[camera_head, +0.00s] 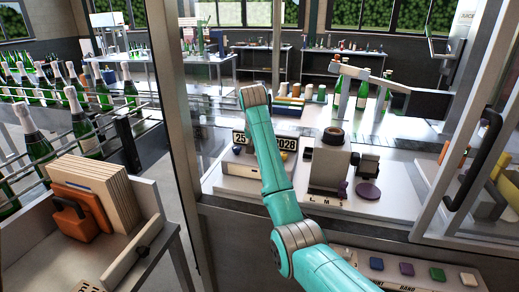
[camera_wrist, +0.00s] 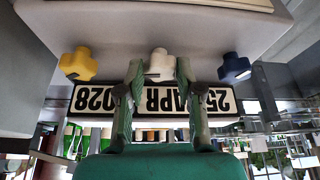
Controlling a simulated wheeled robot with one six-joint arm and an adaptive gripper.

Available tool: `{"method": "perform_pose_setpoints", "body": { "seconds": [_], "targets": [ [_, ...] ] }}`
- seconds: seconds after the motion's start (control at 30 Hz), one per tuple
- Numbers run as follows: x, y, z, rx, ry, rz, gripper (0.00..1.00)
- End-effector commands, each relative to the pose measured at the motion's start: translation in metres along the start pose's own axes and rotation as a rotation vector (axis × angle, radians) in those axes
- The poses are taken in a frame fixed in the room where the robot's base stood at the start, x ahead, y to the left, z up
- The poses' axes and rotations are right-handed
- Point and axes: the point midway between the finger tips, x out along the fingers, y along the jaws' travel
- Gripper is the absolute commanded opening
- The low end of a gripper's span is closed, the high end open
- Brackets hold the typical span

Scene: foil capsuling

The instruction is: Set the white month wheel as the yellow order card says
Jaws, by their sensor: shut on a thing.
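The white month wheel (camera_wrist: 160,64) is a lobed knob in the middle of a row of three, in the upside-down wrist view. My gripper (camera_wrist: 160,70) has a finger on each side of it and is shut on it. The date plate (camera_wrist: 76,97) beside the knobs shows upside down and reads 25 APR 2028, with APR between my fingers. In the head view my arm hides the month, and the day 25 (camera_head: 240,138) and year 2028 (camera_head: 288,143) show on either side. I cannot make out a yellow order card in either view.
A yellow knob (camera_wrist: 78,65) and a blue knob (camera_wrist: 234,67) flank the white wheel, each with a gap to my fingers. A grey device with a dark round top (camera_head: 333,136) stands right of the date plate. Coloured buttons (camera_head: 407,268) line the front edge.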

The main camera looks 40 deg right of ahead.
Motion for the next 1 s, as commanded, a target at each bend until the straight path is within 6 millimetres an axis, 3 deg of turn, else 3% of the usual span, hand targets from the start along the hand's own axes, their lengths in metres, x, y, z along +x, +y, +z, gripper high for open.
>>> {"method": "perform_pose_setpoints", "body": {
  "seconds": [0.5, 1.0],
  "targets": [
    [0.0004, -0.0037, -0.0003, 0.324, -0.001, 0.135, 0.01],
    [0.0004, -0.0041, -0.0007, 0.392, -0.001, 0.162, 0.01]
  ]
}}
